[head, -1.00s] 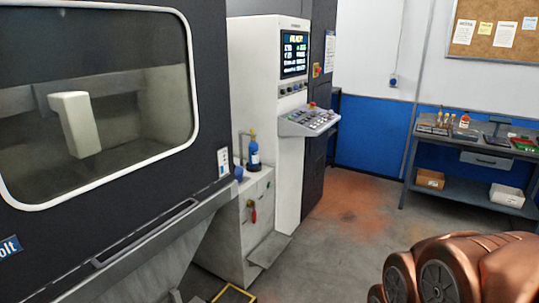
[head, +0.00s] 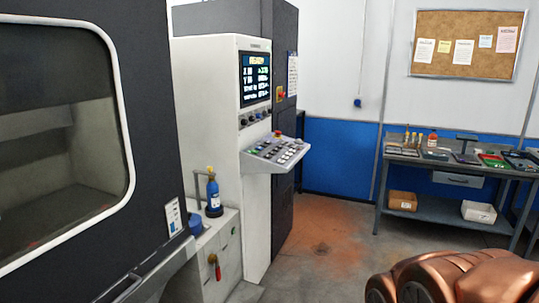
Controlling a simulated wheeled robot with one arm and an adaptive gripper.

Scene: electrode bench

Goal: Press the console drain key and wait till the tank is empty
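The control console (head: 207,110) is a tall white cabinet at the left of centre. Its screen (head: 256,76) is lit with rows of text too small to read fully. A sloped key panel (head: 277,152) juts out below the screen, with several small keys and a red knob; I cannot tell which key is the drain key. The machine's window (head: 60,140) shows a dim chamber at the left; the tank's liquid level cannot be made out. My copper-coloured arm shows at the bottom right. My gripper is not in view, and nothing of mine touches the panel.
A blue bottle (head: 213,195) stands on a white box unit (head: 222,262) with a red-handled valve, beside the console. A workbench (head: 450,208) with tools and cartons stands at the back right. The floor (head: 325,240) before the console is open, with orange stains.

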